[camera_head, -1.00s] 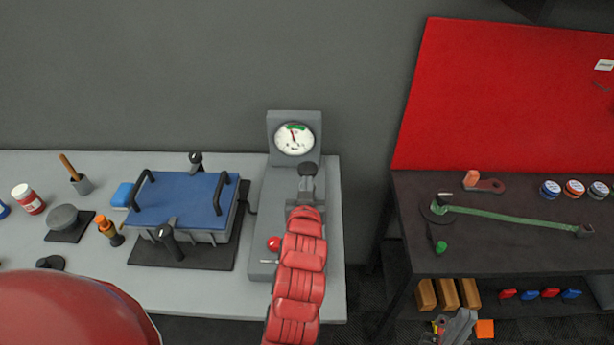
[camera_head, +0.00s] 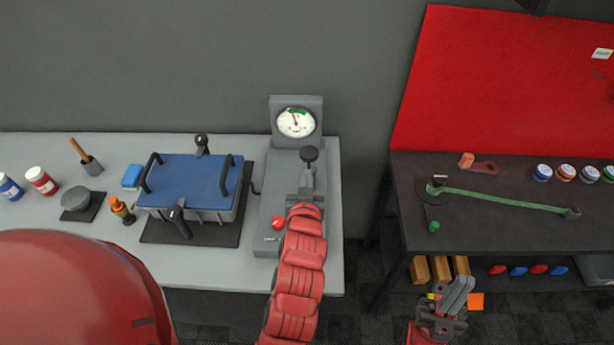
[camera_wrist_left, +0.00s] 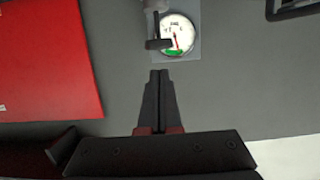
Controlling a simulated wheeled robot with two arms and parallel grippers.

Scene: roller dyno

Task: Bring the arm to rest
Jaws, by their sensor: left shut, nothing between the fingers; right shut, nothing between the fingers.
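My left gripper (camera_head: 305,187) is at the end of the red arm, at the grey gauge stand on the bench. Its two dark fingers are together and empty in the left wrist view (camera_wrist_left: 159,76). A black knob (camera_head: 309,154) on a grey stem is just beyond it in the head view; I cannot tell whether they touch. The knob also shows in the left wrist view (camera_wrist_left: 158,44), apart from the fingertips there. My right gripper (camera_head: 458,290) is shut and empty at lower right, in front of the dark bench's lower shelf.
A round gauge (camera_head: 296,123) stands behind the knob. A red ball knob (camera_head: 277,223) is left of my arm. A blue-topped box (camera_head: 190,184) with black handles sits further left. The dark bench (camera_head: 480,230) at right holds a green bar (camera_head: 505,199). A gap separates the benches.

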